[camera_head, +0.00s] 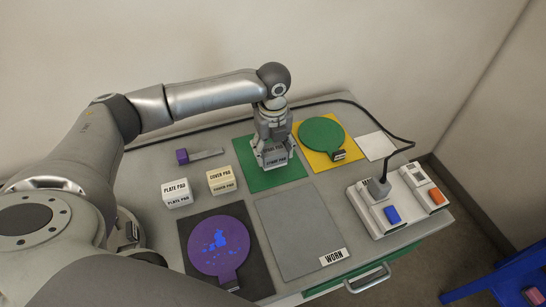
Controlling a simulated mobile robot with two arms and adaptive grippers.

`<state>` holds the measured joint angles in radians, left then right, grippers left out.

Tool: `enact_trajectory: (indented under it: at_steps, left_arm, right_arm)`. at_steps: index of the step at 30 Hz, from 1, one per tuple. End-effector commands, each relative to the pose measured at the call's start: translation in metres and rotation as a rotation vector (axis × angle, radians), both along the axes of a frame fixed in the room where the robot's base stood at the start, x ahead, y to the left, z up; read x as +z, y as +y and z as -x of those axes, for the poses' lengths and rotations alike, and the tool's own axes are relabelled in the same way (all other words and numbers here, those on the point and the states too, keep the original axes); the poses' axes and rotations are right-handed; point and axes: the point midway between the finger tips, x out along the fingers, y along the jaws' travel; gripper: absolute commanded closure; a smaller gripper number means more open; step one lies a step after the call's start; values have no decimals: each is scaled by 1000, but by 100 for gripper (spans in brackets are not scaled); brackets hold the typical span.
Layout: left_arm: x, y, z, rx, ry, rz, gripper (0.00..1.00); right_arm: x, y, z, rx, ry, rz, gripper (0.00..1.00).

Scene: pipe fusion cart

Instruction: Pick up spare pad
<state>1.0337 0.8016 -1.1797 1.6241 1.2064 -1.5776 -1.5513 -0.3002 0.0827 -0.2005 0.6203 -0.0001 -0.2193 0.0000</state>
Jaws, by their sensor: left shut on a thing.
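The spare pad (275,161), a small whitish block with dark lettering, is at the green mat (293,172) near the back middle of the cart top. My left gripper (271,155) points down over the mat and is shut on the spare pad. The gripper hides much of the pad's upper part. I cannot tell whether the pad touches the mat or is slightly above it. My right gripper is not in view.
Left of the mat stand a plate pad block (176,194) and a cover pad block (221,181). A purple disc (220,243) lies in front, beside a grey "WORN" mat (295,235). A green paddle (321,134) lies behind right. A switch box (385,215) with a cable stands right.

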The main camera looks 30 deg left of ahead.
Motion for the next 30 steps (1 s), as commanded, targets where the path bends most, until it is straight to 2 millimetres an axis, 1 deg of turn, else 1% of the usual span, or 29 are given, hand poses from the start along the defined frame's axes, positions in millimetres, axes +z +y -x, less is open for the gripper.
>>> enact_trajectory:
  at_steps: [1,5,9,10,15,21,25,30]
  left_arm:
    - [6,-1,2,-2,-4,2,61]
    - [29,-5,22,-3,-5,2,61]
    - [62,-10,49,-4,-6,0,61]
    - [66,-12,56,-5,-4,0,61]
    - [80,-19,91,-3,-3,0,61]
    - [95,-25,121,-2,-2,-1,61]
    - [100,-28,132,0,-2,1,61]
    - [103,-29,137,1,0,0,61]
  right_arm:
    - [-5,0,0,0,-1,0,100]
    - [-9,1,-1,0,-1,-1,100]
    - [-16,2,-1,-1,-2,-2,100]
    - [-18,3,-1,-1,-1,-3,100]
    - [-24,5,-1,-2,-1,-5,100]
    - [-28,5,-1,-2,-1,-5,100]
    - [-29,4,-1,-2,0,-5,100]
    - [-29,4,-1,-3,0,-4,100]
